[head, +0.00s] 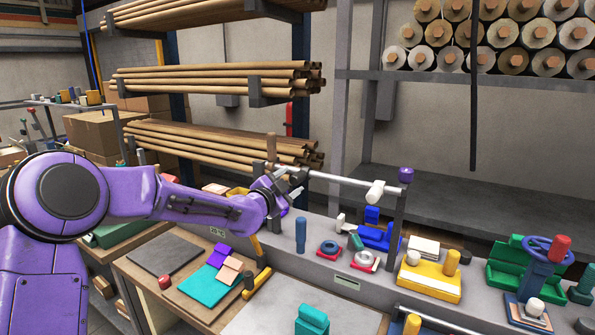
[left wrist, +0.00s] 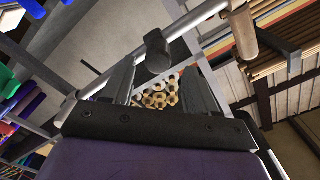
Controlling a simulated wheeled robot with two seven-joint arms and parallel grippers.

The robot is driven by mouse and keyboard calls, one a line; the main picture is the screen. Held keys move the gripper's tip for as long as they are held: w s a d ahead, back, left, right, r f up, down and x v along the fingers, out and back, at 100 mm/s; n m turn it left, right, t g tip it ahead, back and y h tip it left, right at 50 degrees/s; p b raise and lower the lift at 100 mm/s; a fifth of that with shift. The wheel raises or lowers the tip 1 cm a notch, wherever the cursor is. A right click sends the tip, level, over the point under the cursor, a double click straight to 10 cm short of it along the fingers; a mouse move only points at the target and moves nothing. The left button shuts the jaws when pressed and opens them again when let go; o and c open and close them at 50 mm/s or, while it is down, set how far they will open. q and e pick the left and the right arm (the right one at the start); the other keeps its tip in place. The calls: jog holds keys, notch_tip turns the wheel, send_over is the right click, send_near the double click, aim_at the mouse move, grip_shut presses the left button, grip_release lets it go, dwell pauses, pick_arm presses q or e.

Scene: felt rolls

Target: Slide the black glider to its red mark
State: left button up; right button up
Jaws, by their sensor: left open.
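The black glider (left wrist: 157,50) sits on a pale round rail (left wrist: 190,22) in the left wrist view. The rail also shows in the head view (head: 340,179), running right from my gripper. My left gripper (head: 289,186) is open at the rail's left part. In the left wrist view its two fingers (left wrist: 161,72) stand on either side of the glider, with gaps visible; I cannot tell whether they touch it. In the head view the glider is hard to tell from the dark fingers. I cannot make out a red mark on the rail. My right gripper is not in view.
A brown upright handle (head: 271,147) stands by the rail's left end. A white cylinder (head: 375,192) and a purple knob (head: 406,175) are near its right end. Below stand a blue peg (head: 300,235) and a yellow block (head: 430,282). Cardboard tubes (head: 210,82) fill the rack behind.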

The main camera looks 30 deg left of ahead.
aim_at(294, 180)
pick_arm(q)
jog(key=w, duration=0.1)
jog(key=w+p, duration=0.1)
jog(key=w, duration=0.3)
jog(key=shift+w+d+f, duration=0.1)
jog(key=shift+w+f, duration=0.15)
jog(key=shift+s+r, duration=0.1)
jog(key=shift+s, duration=0.05)
